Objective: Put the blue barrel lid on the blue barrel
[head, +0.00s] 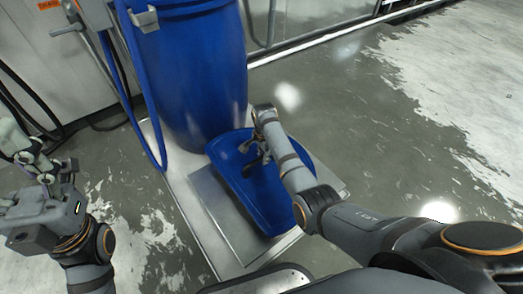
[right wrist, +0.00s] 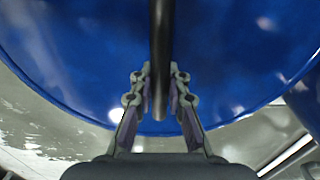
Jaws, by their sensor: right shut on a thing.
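The blue barrel (head: 195,75) stands upright at the top centre of the head view. The blue barrel lid (head: 265,200), a wide shallow disc, is in front of the barrel and to its lower right, over a metal platform. My right gripper (head: 258,146) is shut on the lid's dark handle, and the right wrist view shows the bar-like handle (right wrist: 161,60) between the two fingers (right wrist: 160,100). The lid (right wrist: 80,60) fills most of that view. Whether the lid touches the platform or barrel is unclear. My left gripper (head: 25,165) is at the left edge, apart from both, its fingers spread and empty.
A low metal platform (head: 212,225) lies under the lid and barrel. A blue pipe or strap (head: 135,100) runs down left of the barrel, near a pale cabinet (head: 50,45) and dark cables. Worn grey floor (head: 390,140) lies clear to the right.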

